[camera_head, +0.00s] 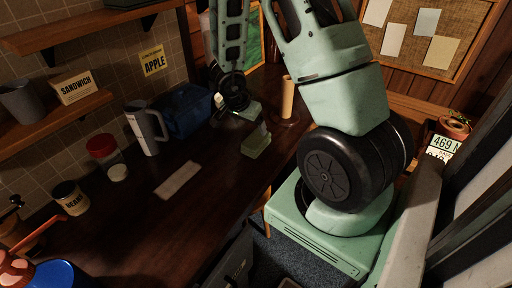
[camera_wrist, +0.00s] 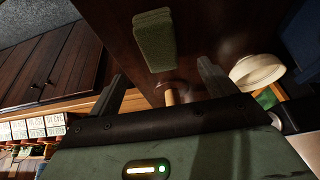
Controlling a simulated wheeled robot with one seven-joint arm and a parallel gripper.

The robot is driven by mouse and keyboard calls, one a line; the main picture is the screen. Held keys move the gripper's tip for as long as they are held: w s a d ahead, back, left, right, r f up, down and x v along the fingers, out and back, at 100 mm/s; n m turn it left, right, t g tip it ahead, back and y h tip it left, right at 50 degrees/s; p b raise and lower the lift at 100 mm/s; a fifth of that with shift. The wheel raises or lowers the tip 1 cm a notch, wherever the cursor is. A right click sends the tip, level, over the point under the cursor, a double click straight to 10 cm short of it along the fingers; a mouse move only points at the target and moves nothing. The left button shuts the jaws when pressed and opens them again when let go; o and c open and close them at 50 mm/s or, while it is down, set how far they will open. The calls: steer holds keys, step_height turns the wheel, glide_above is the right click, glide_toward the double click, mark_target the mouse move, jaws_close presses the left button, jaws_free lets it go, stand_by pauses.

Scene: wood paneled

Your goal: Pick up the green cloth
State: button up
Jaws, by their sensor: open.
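The green cloth (camera_head: 256,145) is a small folded pad lying flat on the dark counter (camera_head: 180,225), near its front edge. It also shows in the wrist view as a green folded pad (camera_wrist: 155,42) at the top middle. My gripper (camera_head: 252,112) is just above and behind the cloth in the head view, apart from it. In the wrist view my gripper (camera_wrist: 161,76) has its two fingers spread wide with nothing between them that it holds. The cloth lies beyond the fingertips, roughly centred between them.
A tan cylinder (camera_head: 288,97) stands behind the cloth. Shelves (camera_head: 55,125) overhang the far left. The counter's middle front is clear.

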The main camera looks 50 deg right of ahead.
mark_target(256, 138)
steer(key=b+x, duration=0.4)
steer(key=x, duration=0.6)
steer(key=shift+d+f, duration=0.1)
steer(key=shift+d, duration=0.1)
steer(key=shift+f, duration=0.25)
stand_by(0.4)
steer(key=c, duration=1.1)
